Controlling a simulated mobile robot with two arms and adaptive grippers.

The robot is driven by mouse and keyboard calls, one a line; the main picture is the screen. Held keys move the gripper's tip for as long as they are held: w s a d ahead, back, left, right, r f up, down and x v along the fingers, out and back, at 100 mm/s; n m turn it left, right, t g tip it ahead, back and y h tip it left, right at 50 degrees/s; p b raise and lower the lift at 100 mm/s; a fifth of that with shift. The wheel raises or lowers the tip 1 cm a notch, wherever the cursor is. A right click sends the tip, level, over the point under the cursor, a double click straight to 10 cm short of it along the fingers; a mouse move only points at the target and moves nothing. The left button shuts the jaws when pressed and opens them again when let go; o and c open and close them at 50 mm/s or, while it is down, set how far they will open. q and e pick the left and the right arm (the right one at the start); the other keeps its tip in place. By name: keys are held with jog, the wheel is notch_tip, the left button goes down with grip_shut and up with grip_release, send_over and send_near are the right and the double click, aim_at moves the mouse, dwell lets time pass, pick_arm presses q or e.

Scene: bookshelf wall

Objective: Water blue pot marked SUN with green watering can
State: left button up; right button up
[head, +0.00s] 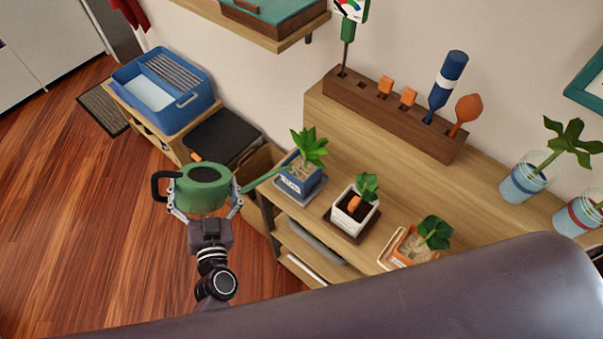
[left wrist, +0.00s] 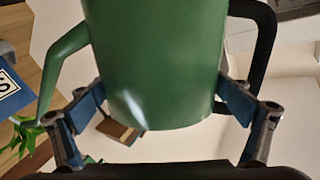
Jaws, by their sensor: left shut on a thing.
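The green watering can (head: 203,190) has a black handle on its left and a long green spout pointing right. My left gripper (head: 206,208) is shut around the can's body and holds it up beside the shelf's left end. In the left wrist view the can's green body (left wrist: 155,60) fills the middle, between the two fingers. The blue pot (head: 297,183) with a leafy plant stands on a tray on the shelf; its white label is too small to read surely. The spout tip is near its rim. In the left wrist view the pot (left wrist: 10,92) shows an "S". My right gripper is out of view.
A white pot (head: 353,212) and an orange pot (head: 412,247), both planted, stand right of the blue pot. Behind them is a wooden rack (head: 395,115) with tools. Glass jars with cuttings (head: 528,182) stand farther right. A blue bin (head: 163,83) is at the left.

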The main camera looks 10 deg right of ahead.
aim_at(181, 195)
pick_arm(q)
jog(key=shift+r, duration=0.15)
notch_tip(181, 195, down, 3)
jog(key=n+b, duration=0.2)
jog(key=b, duration=0.1)
jog(key=shift+w+f+n+b, duration=0.1)
jog(key=shift+f+n+b, duration=0.3)
jog(key=shift+f+n, duration=0.1)
jog(key=shift+r, duration=0.15)
jog(key=shift+a+r+p, duration=0.15)
jog(key=shift+r+p, duration=0.05)
jog(key=shift+p, duration=0.1)
jog(key=a+r+p, duration=0.1)
jog(key=a, duration=0.1)
jog(key=a+r+p, duration=0.2)
jog(key=a, duration=0.1)
jog(key=shift+a+p, duration=0.3)
jog(key=shift+s+a+r+p, duration=0.1)
jog(key=shift+a+r+p, duration=0.1)
jog(key=shift+a, duration=0.3)
jog(key=shift+s+a+r+p, duration=0.1)
jog(key=shift+a+p, duration=0.05)
jog(key=shift+a, duration=0.3)
